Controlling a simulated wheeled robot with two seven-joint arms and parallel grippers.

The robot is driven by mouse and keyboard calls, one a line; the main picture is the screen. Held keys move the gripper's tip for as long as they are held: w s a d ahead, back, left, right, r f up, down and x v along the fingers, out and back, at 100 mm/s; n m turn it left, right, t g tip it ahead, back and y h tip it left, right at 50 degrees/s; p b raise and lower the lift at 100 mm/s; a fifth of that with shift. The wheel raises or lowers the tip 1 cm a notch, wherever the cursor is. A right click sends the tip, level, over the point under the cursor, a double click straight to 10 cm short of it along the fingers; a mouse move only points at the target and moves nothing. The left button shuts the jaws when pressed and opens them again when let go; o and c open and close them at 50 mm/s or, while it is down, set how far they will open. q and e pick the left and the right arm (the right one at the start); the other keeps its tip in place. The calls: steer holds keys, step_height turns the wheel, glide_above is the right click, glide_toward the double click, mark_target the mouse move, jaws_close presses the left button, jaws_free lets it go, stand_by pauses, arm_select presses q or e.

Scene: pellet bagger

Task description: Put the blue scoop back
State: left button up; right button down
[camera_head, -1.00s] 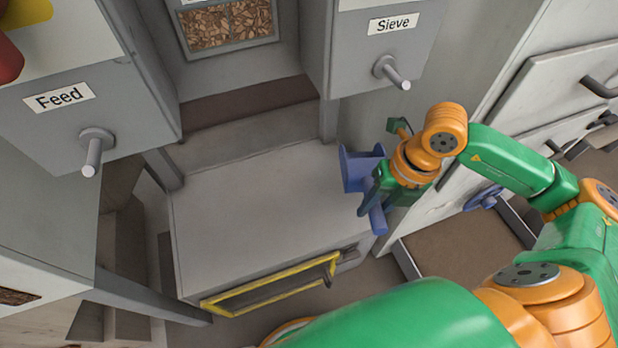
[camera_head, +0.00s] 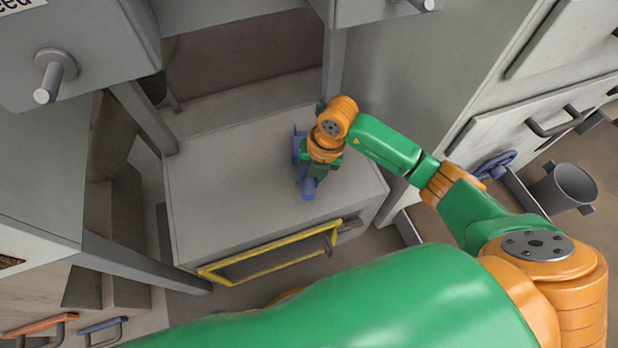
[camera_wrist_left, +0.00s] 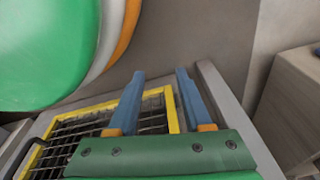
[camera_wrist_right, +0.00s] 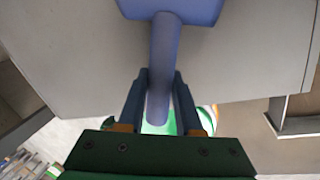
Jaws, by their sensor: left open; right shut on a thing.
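The blue scoop (camera_head: 308,190) is held by my right gripper (camera_head: 312,172) over the grey box top (camera_head: 230,180), towards its right side. My right gripper mostly hides it in the head view. In the right wrist view the scoop's handle (camera_wrist_right: 163,60) lies between the two fingers, with its wider blue part at the top edge. I cannot tell whether the scoop touches the box top. My left gripper (camera_wrist_left: 160,75) shows only in the left wrist view; it is open and empty, above the yellow-framed mesh (camera_wrist_left: 172,112).
A yellow-framed opening (camera_head: 270,257) is on the box front. Grey housings with knobs (camera_head: 52,75) overhang at the upper left and top. Drawers (camera_head: 530,110), a blue handwheel (camera_head: 494,165) and a grey bucket (camera_head: 565,187) are at the right. The left of the box top is clear.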

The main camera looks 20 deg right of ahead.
steer(key=c, duration=0.6)
jaws_free()
steer(key=shift+r, duration=0.2)
arm_select(q)
steer(key=s+a+p, duration=0.1)
steer(key=p, duration=0.1)
steer(key=s+a+r+p, duration=0.1)
steer(key=s+a+p, duration=0.1)
steer(key=shift+s, duration=0.2)
arm_select(e)
steer(key=v, duration=1.2)
steer(key=shift+f, duration=0.1)
